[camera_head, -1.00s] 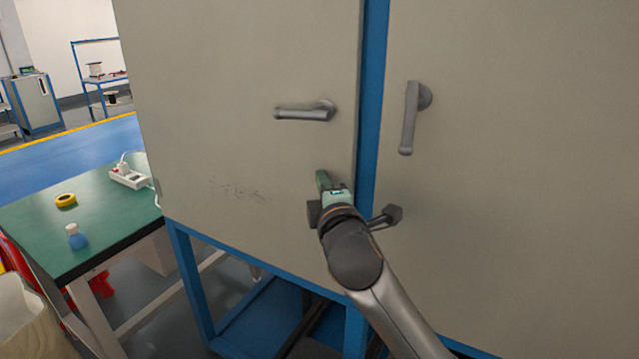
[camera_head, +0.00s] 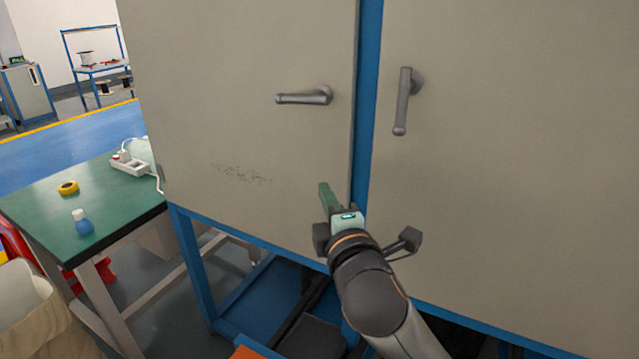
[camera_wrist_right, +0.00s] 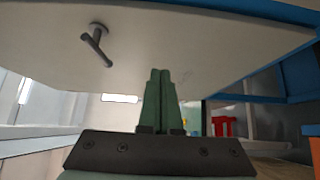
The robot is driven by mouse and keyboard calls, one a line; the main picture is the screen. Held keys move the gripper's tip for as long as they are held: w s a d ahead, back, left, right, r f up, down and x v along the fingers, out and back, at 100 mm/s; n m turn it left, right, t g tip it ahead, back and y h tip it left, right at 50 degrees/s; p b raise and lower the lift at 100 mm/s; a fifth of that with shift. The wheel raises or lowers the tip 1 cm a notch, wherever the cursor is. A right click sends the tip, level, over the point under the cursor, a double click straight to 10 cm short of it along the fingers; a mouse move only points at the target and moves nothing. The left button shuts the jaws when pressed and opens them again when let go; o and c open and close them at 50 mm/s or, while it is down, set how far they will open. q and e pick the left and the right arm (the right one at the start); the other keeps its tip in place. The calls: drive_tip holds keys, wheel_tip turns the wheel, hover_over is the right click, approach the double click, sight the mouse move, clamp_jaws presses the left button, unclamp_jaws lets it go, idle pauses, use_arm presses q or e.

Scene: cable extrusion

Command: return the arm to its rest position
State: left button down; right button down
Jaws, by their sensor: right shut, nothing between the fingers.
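My right gripper (camera_head: 328,195) is shut and empty, with its green fingers together, in front of the lower part of the cabinet's left door (camera_head: 230,130). In the right wrist view the green fingers (camera_wrist_right: 159,95) are also side by side with nothing between them. The left door's grey handle (camera_head: 304,96) lies horizontal, above and left of the gripper. The right door's handle (camera_head: 404,100) hangs vertical. A handle (camera_wrist_right: 96,44) also shows in the right wrist view, apart from the fingers. My left gripper is not in view.
A green-topped table (camera_head: 115,205) stands left of the cabinet, with yellow tape (camera_head: 68,188), a blue bottle (camera_head: 82,222) and a white power strip (camera_head: 128,163) on it. The blue cabinet stand (camera_head: 192,270) is below the doors. Blue floor (camera_head: 50,152) lies open behind.

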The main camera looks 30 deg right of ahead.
drive_tip(key=shift+s+a, duration=0.1)
drive_tip(key=shift+s, duration=0.4)
drive_tip(key=shift+f, duration=0.15)
drive_tip(key=s+a+f+m+g+y+p, duration=0.1)
drive_tip(key=a+f+m+g+y+p, duration=0.15)
drive_tip(key=f, duration=0.85)
drive_tip(key=s+a+f+m+g+y+p, duration=0.1)
drive_tip(key=a+f+m+g+y+p, duration=0.2)
drive_tip(key=f, duration=0.7)
drive_tip(key=s+a+f+m+g+y, duration=0.1)
drive_tip(key=s+a+f+m, duration=0.1)
drive_tip(key=s+f, duration=0.5)
drive_tip(key=s+a+f+m+g+y+p, duration=0.1)
drive_tip(key=s+a+f+m, duration=0.1)
drive_tip(key=s+f+m, duration=0.3)
drive_tip(key=s+f, duration=0.3)
drive_tip(key=shift+s+a+f+p, duration=0.3)
drive_tip(key=shift+s+a, duration=0.1)
drive_tip(key=shift+g+y, duration=0.25)
